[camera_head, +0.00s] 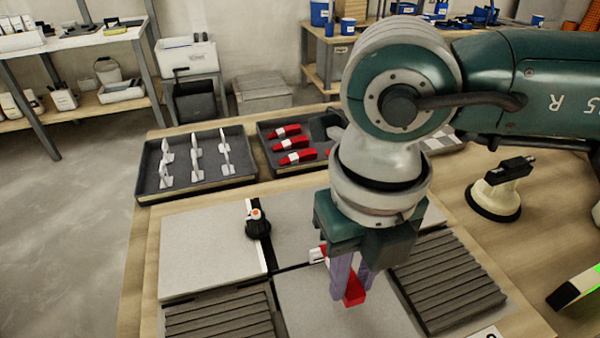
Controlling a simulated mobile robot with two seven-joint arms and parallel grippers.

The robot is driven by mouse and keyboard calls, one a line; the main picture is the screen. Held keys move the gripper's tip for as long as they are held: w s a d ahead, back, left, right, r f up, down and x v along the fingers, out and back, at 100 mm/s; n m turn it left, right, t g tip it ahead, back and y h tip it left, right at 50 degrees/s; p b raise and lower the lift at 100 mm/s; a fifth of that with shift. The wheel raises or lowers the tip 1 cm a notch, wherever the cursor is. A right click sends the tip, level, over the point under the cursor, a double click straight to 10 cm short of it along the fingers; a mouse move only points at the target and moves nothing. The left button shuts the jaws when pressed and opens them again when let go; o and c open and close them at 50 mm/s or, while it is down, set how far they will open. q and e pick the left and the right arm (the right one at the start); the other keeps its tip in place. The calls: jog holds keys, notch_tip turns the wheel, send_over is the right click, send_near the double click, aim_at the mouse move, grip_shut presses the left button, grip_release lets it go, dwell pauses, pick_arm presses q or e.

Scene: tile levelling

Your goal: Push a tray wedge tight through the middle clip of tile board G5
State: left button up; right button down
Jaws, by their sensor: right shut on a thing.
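My right gripper (351,284) points down over the tile board, shut on a red wedge (355,291). The wedge's thick end shows below and between the purple fingers; the fingers hide its middle. Just left of the fingers, a white piece (317,256) with a bit of red beside it shows at the joint between grey tiles (330,300); it looks like the clip. I cannot tell how far the wedge sits in it. More red wedges (293,157) with white bands lie in the dark wedge tray (268,172) behind. My left gripper is out of view.
A black knob with an orange top (257,224) stands on the left joint. Ribbed dark panels (450,285) flank the tiles. A suction cup tool (497,190) stands at the right.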

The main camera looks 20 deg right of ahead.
aim_at(343, 309)
jog(key=shift+w+d+f+b, duration=0.15)
jog(key=shift+f+b, duration=0.5)
jog(key=shift+f, duration=0.05)
jog(key=shift+f+b, duration=0.35)
jog(key=shift+f, duration=0.05)
notch_tip(343, 309, down, 3)
jog(key=b, duration=0.2)
jog(key=shift+b, duration=0.4)
jog(key=shift+f, duration=0.25)
jog(key=shift+f, duration=0.1)
jog(key=shift+w+b, duration=0.15)
jog(key=shift+b, duration=0.2)
jog(key=shift+w+b, duration=0.7)
jog(key=shift+w, duration=0.2)
jog(key=shift+w+b, duration=0.3)
jog(key=shift+w, duration=0.05)
